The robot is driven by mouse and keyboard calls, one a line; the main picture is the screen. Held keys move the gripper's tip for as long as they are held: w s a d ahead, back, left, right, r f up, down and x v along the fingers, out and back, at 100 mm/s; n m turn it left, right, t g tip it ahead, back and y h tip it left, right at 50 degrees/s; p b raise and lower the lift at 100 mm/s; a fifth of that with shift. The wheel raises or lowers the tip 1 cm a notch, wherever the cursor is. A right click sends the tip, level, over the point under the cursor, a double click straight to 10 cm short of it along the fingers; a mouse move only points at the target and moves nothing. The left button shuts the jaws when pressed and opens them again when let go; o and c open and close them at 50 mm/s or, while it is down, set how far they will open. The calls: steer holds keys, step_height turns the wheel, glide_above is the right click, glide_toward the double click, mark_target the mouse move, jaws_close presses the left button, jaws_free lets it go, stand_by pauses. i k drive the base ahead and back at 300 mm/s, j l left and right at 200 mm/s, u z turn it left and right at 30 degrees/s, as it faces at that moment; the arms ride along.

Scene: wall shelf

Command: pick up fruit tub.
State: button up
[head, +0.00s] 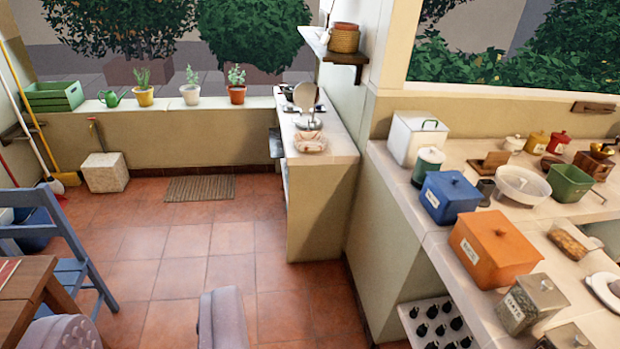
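No label reading fruit shows clearly, so I cannot tell for sure which container is the fruit tub. A small shallow clear tub (570,241) with orange-brown contents lies on the right counter, right of the orange box, and may be it. A round white translucent tub (522,186) and a green tub (571,183) stand farther back on the same counter. Grey rounded parts at the bottom left look like my own arm. My gripper's fingertips do not show, and nothing held is visible.
The right counter (428,222) is crowded with an orange box (494,246), a blue box (450,197), a white bin (417,138) and a labelled jar (530,302). A wall end stands left of it. Tiled floor (190,262) is open mid-left. A blue chair (68,243) stands left.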

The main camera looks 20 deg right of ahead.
mark_target(576, 243)
steer(key=i+z, duration=0.3)
steer(key=i, duration=0.3)
steer(key=i+j+z, duration=0.1)
steer(key=i+z, duration=0.2)
steer(key=i, duration=0.3)
steer(key=i+l+z, duration=0.1)
steer(key=i+z, duration=0.15)
steer(key=z, duration=0.25)
steer(key=i+z, duration=0.3)
steer(key=z, duration=0.15)
steer(key=i+j+z, duration=0.1)
steer(key=i+z, duration=0.15)
steer(key=z, duration=0.25)
steer(key=i+z, duration=0.45)
